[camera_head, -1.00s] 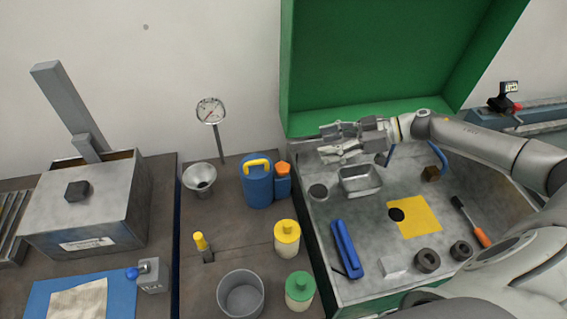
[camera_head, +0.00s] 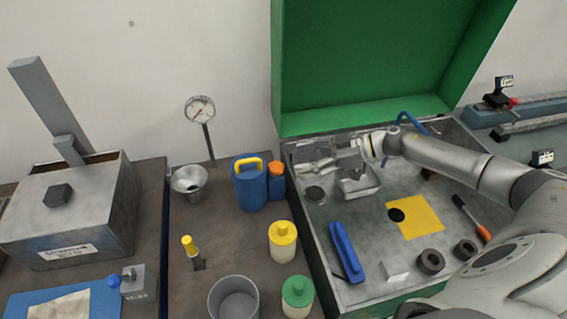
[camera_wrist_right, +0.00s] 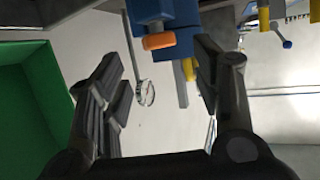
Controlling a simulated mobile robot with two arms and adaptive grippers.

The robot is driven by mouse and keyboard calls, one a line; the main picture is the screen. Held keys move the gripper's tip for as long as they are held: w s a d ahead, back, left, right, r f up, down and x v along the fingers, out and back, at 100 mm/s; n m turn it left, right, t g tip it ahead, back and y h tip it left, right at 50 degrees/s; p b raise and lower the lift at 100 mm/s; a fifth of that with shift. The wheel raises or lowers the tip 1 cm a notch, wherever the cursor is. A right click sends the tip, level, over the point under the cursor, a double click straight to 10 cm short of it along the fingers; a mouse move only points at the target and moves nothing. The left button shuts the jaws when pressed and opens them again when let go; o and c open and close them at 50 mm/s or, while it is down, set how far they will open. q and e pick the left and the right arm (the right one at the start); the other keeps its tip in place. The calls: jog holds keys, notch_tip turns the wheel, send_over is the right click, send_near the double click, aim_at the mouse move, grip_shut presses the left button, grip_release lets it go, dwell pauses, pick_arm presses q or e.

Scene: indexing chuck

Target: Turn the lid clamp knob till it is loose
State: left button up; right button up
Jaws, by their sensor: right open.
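A dark faceted knob (camera_head: 58,195) sits on top of the grey metal box lid (camera_head: 85,190) at the left of the head view. I take it to be the lid clamp knob. My right gripper (camera_head: 302,160) is open and empty, over the back left of the grey tray in the green case, far to the right of the knob. Its two fingers also stand apart in the right wrist view (camera_wrist_right: 160,98), with nothing between them. My left gripper is not in view.
A blue can (camera_head: 250,188), a funnel (camera_head: 189,181) and a dial gauge (camera_head: 200,110) stand between box and gripper. Yellow-topped (camera_head: 282,243) and green-topped (camera_head: 297,294) jars stand in front. The raised green case lid (camera_head: 370,70) rises behind my right arm.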

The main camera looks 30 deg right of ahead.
aim_at(279, 164)
jog(key=p+x, duration=0.1)
jog(key=x, duration=0.5)
jog(key=shift+w+a+f, duration=0.15)
jog(key=shift+w+a, duration=0.1)
jog(key=shift+a, duration=0.05)
jog(key=shift+c, duration=0.2)
jog(key=c, duration=0.9)
jog(key=shift+w+d+f+n+g+y+b, duration=0.1)
jog(key=shift+w+f+n+g+y+b, duration=0.1)
jog(key=shift+n+g+y+b, duration=0.35)
jog(key=n+g+b, duration=0.2)
jog(key=b, duration=0.2)
jog(key=n+g+b, duration=0.2)
jog(key=g+b, duration=0.1)
jog(key=b, duration=0.2)
jog(key=w+n+g+y+b, duration=0.1)
jog(key=n+g+b, duration=0.2)
jog(key=b, duration=0.2)
jog(key=shift+d, duration=0.1)
jog(key=shift+r+n+g+b, duration=0.15)
jog(key=shift+n+g+b, duration=0.45)
jog(key=shift+b, duration=0.5)
